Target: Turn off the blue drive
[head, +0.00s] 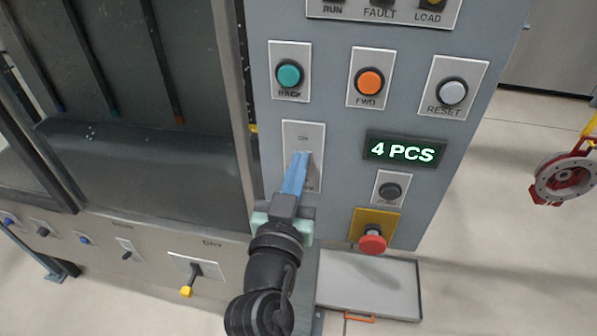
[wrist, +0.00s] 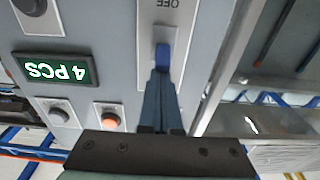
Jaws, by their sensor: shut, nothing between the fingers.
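A light switch plate (head: 316,135) on the grey control panel carries an ON label at its top in the head view. In the wrist view, upside down, its OFF label (wrist: 174,4) shows beyond a blue lever (wrist: 162,57). My gripper (head: 301,160) is shut, its narrow bluish fingers together and pointing at the plate. In the wrist view the fingertips (wrist: 161,76) are right at the blue lever; whether they touch it I cannot tell. The fingers cover the lower plate in the head view, so the lever's position is unclear there.
Green BACK (head: 289,74), orange FWD (head: 369,82) and grey RESET (head: 452,92) buttons sit above. A "4 PCS" display (head: 402,149) and a red stop button (head: 373,242) are to the right. A yellow-tipped lever (head: 186,291) is on the lower left panel.

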